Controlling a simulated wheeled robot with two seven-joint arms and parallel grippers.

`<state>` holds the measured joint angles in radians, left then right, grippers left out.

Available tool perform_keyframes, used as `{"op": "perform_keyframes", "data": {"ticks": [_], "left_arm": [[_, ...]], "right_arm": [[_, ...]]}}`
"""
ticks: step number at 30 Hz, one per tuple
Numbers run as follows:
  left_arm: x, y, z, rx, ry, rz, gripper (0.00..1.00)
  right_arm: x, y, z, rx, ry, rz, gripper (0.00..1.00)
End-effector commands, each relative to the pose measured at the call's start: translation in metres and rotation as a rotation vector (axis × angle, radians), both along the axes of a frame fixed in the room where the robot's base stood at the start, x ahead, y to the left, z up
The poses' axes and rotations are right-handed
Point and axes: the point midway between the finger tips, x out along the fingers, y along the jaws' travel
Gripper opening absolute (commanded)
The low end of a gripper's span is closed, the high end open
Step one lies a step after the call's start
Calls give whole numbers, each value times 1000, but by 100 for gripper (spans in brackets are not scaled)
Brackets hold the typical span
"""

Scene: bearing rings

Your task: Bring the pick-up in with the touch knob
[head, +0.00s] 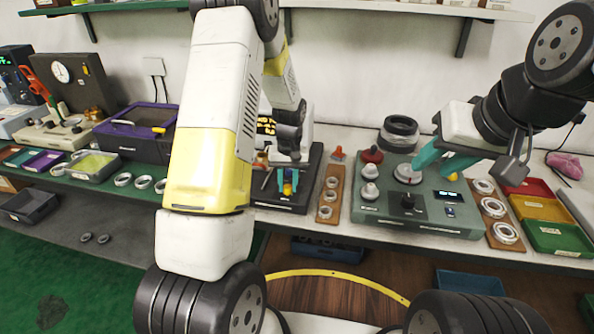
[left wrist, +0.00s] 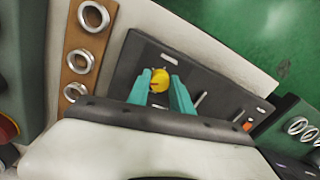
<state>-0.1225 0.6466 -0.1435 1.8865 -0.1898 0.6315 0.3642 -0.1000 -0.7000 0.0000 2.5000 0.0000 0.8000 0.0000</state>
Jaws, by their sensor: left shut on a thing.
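The yellow knob (left wrist: 160,80) sits between the teal fingers of my left gripper (left wrist: 160,92) in the left wrist view, and the fingers are shut on it. In the head view, my left gripper (head: 288,180) reaches down over a dark base plate (head: 283,206) with this knob (head: 288,188) low between its fingers. The pick-up cannot be made out; my left arm hides much of this station. My right gripper (head: 443,160) has its teal fingers apart, above the green tester (head: 370,213), close to the round metal spindle top (head: 407,174).
A wooden strip (head: 329,194) with several rings lies between the dark base and the green tester. Another ring strip (head: 492,213) lies right of the tester, beside red, yellow and green bins (head: 540,208). A purple-edged case (head: 138,133) stands left of my arm.

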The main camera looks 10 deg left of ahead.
Motion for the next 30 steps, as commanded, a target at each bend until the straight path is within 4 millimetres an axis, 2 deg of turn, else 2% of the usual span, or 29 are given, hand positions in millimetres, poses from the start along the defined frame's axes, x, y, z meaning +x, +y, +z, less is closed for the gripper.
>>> {"op": "perform_keyframes", "data": {"ticks": [9, 22, 23, 24, 26, 30], "left_arm": [[1, 0, 0, -1, -2, -77, 0], [1, 0, 0, -1, -2, -84, 0], [1, 0, 0, -1, -2, -83, 32], [1, 0, 0, -1, -2, -83, 40], [0, 0, 0, 0, -2, -83, 48], [0, 0, 0, 0, -1, -83, 48]], "right_arm": [[0, 0, 0, 0, 0, 0, 36], [0, 0, 0, 0, 0, 0, 36], [0, 0, 0, 0, 0, 0, 36], [0, 0, 0, 0, 0, 0, 36], [0, 0, 0, 0, 0, 0, 36], [0, 0, 0, 0, 0, 0, 36]]}}
